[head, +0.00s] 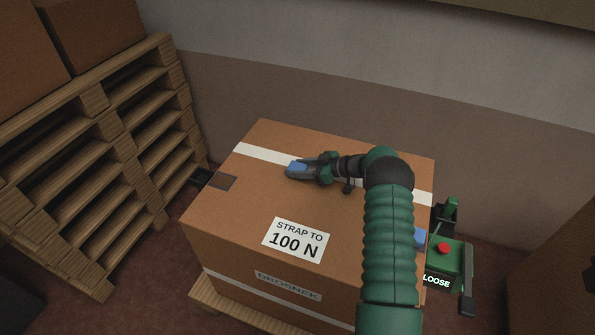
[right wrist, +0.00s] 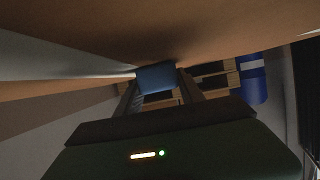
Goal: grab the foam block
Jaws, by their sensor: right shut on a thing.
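The blue foam block (head: 297,167) is between the fingertips of my right gripper (head: 300,171), just at or above the top of a large cardboard box. My right gripper is shut on it; the fingers hide part of the block. In the right wrist view the block (right wrist: 157,78) sits between the two finger ends, close to the brown cardboard surface. I cannot tell whether the block touches the box. My left gripper is not in view.
The cardboard box (head: 225,215) has a white strip and a "STRAP TO 100 N" label (head: 296,239). Stacked wooden pallets (head: 120,130) stand left. A green device with a red button (head: 443,248) is at right. Another blue piece (head: 420,237) shows beside my arm.

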